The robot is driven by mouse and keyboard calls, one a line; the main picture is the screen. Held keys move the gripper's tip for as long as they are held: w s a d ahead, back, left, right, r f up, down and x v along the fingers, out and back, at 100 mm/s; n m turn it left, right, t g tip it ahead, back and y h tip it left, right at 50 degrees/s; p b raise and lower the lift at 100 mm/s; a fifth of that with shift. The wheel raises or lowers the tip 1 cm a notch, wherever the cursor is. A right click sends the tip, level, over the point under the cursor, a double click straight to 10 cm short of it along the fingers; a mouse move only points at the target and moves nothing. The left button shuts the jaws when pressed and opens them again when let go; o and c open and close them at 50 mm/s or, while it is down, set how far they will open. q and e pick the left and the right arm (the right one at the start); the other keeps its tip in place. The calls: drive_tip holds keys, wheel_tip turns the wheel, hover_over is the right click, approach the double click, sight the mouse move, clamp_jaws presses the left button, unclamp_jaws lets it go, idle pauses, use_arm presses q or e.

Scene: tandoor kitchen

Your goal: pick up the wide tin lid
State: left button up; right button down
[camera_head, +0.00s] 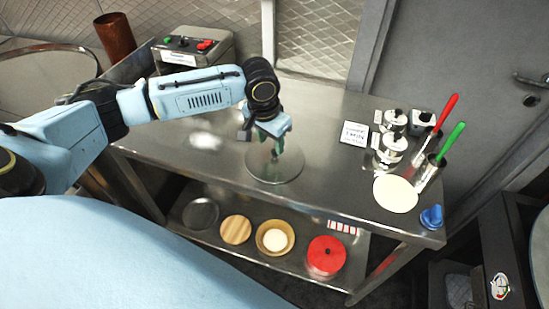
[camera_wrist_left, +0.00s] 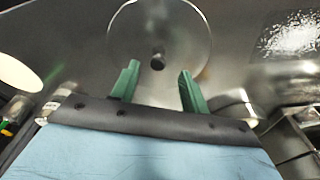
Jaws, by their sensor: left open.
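The wide tin lid (camera_head: 274,174) is a thin, round, shiny disc lying flat on the steel table top. In the left wrist view the lid (camera_wrist_left: 185,32) shows at the top, with a small dark knob (camera_wrist_left: 158,56) at its middle. My left gripper (camera_head: 272,148) is above the lid, pointing down, and hides part of it and the knob in the head view. Its green fingers (camera_wrist_left: 159,72) are open and empty, with the knob just beyond the gap between their tips. I cannot tell how high the tips are. My right gripper is not in view.
Steel canisters (camera_head: 390,147), red- and green-handled tools (camera_head: 448,143), a pale round disc (camera_head: 396,193) and a blue object (camera_head: 431,217) crowd the table's right end. A control box (camera_head: 194,47) stands at the back left. The lower shelf holds a red round item (camera_head: 326,255) and several others.

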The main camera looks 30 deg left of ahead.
sight(274, 151)
use_arm(q)
drive_tip(key=f, duration=0.2)
drive_tip(key=w+f, duration=0.1)
drive_tip(key=f, duration=0.1)
drive_tip(key=shift+w+d, duration=0.1)
drive_tip(key=shift+d, duration=0.1)
drive_tip(key=shift+r, duration=0.1)
clamp_jaws()
